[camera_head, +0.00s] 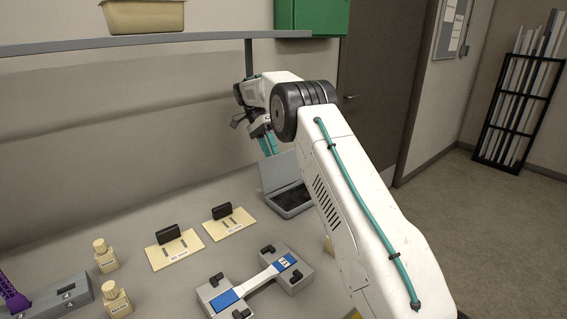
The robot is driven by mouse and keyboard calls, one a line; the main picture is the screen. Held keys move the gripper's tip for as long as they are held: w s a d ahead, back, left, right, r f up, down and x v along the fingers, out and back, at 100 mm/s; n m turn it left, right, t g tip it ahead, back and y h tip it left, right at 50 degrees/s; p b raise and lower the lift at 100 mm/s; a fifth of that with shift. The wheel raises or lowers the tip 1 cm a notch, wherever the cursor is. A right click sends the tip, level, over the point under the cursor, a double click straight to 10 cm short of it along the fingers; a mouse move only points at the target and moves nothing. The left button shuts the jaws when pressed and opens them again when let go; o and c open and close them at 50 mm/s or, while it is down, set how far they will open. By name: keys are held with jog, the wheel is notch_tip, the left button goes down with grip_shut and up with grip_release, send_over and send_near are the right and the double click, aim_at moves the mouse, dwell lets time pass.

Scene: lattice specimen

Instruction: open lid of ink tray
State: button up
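The grey ink tray (292,203) lies on the table right of centre, partly behind my arm. Its lid (278,171) stands raised at the back, tilted up from the hinge side, and the dark inside of the tray shows. My gripper (269,146) points down with teal fingers just behind and above the raised lid. The fingertips are small and close to the lid's upper edge. I cannot tell whether they touch the lid or how wide they are apart.
Two cream plates with black blocks (173,249) (229,221) lie left of the tray. A grey fixture with a blue and white bar (257,281) is in front. Two small bottles (105,255) (116,299) and a grey box (62,297) stand at left. A shelf (150,43) hangs above.

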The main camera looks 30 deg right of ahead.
jog(key=s+a+r, duration=0.2)
jog(key=s+a, duration=0.1)
jog(key=s, duration=1.2)
jog(key=shift+s, duration=0.4)
jog(key=shift+r, duration=0.1)
